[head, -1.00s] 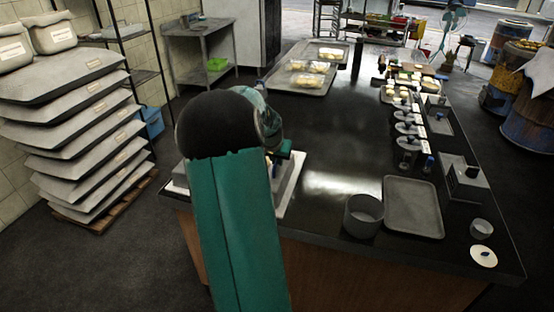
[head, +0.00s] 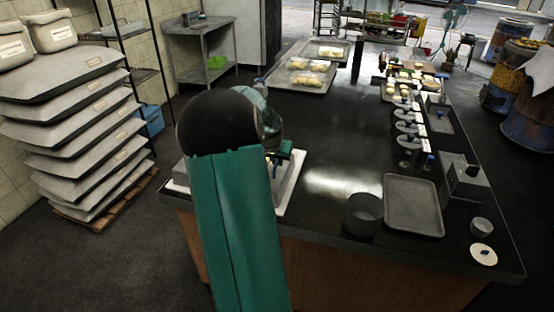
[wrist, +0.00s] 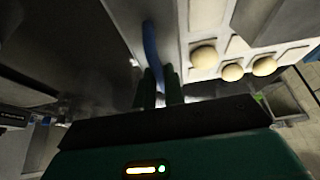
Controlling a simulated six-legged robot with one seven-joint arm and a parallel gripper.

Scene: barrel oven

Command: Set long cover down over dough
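In the wrist view my gripper (wrist: 160,86) has its two green fingers close together on a blue strip (wrist: 151,48), which looks like a handle. What the strip belongs to is not clear; a long grey surface lies alongside it. To the right, several pale dough balls (wrist: 204,57) sit in a white compartmented tray (wrist: 290,52). In the head view my arm hides most of that area. A white tray edge (head: 291,186) shows behind it at the counter's near left, with a small green part of my gripper (head: 284,150) above it.
On the black counter (head: 320,150) stand a round dark pot (head: 363,214), an empty grey tray (head: 412,205) and a grey box (head: 466,184) at right. Dough trays (head: 303,76) lie at the back. The counter's middle is clear.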

